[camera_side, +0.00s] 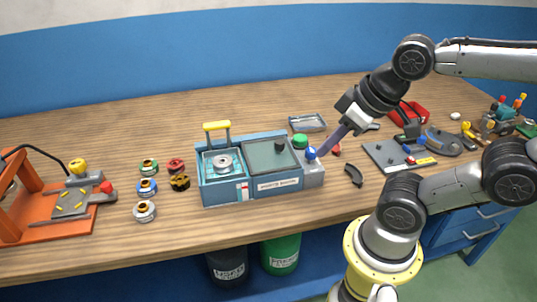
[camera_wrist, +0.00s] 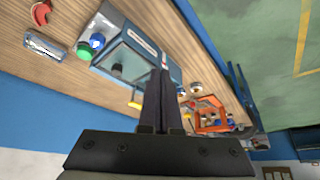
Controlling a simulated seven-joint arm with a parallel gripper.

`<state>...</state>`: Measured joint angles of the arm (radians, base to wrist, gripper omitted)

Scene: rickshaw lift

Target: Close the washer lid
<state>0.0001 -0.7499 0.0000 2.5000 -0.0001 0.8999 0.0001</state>
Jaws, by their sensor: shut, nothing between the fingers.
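The washer (camera_side: 250,187) is a blue-grey box with two top sections near the table's middle; it also shows in the wrist view (camera_wrist: 140,48). Its left section is open and shows a round metal part (camera_side: 223,163) inside. A yellow handle (camera_side: 217,125) stands upright on posts behind that section; whether it belongs to the lid I cannot tell. The right section has a flat grey cover (camera_side: 271,158) with a black knob. My gripper (camera_side: 319,154) is shut and empty, pointing down beside the blue knob (camera_side: 310,152) at the washer's right end. Contact is unclear.
A green knob (camera_side: 299,141) is beside the blue one. Several coloured spools (camera_side: 147,187) stand left of the washer, with an orange rig (camera_side: 45,207) farther left. A metal tray (camera_side: 307,123) lies behind. Tools and a grey plate (camera_side: 385,155) crowd the right.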

